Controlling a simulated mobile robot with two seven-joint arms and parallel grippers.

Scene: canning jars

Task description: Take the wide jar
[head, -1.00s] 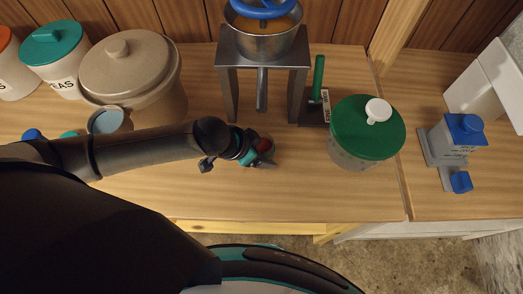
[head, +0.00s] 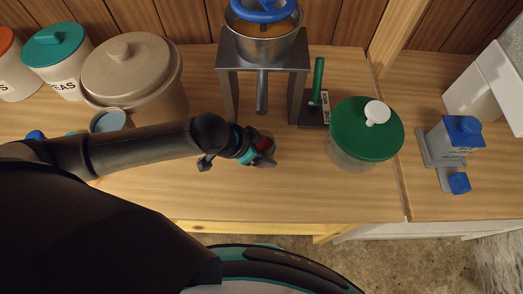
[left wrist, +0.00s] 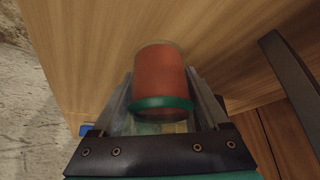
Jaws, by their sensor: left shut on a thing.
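My left gripper (head: 262,154) is over the middle of the wooden worktop, in front of the metal stand. In the left wrist view its two fingers (left wrist: 162,92) are shut on a jar (left wrist: 160,72) with orange-red contents and a green band at the end nearer the camera. In the head view the gripper and arm hide most of this jar; only a bit of red (head: 266,145) shows. I cannot tell whether it touches the worktop. My right gripper is not in view.
A clear container with a green lid (head: 350,125) stands to the right. The metal stand (head: 228,85) holds a bowl (head: 262,44) behind my gripper. A big lidded crock (head: 150,95) and canisters (head: 62,70) stand at the left. The front worktop (head: 290,195) is clear.

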